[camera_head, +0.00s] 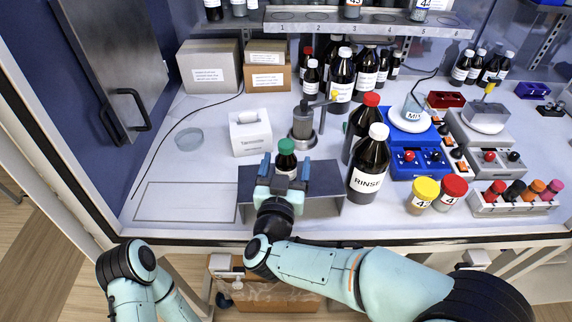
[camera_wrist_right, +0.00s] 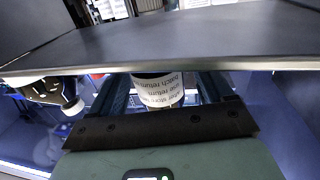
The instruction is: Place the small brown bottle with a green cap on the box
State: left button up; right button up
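The small brown bottle with a green cap (camera_head: 286,158) is upright at the dark grey stand (camera_head: 321,205) near the front edge of the work surface. My right gripper (camera_head: 285,174) has one blue finger on each side of it, with small gaps showing, so it looks open around the bottle. The right wrist view shows the bottle's white label (camera_wrist_right: 158,88) upside down between the fingers. A grey box (camera_head: 209,67) and a brown box (camera_head: 268,77) stand at the back left. My left arm is at the lower left; its gripper is out of view.
A white tissue box (camera_head: 250,133) stands behind and left of the bottle. The tall RINSE bottle (camera_head: 369,170) is close on the right. A metal burner-like device (camera_head: 304,121) stands behind. An outlined rectangle (camera_head: 186,202) at the front left is bare.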

jog(key=shift+s+a, duration=0.1)
jog(key=shift+s, duration=0.2)
jog(key=s+a+b, duration=0.1)
jog(key=s+a, duration=0.1)
jog(key=s, duration=1)
jog(key=shift+s+f+b, duration=0.25)
jog(key=shift+s+b, duration=0.05)
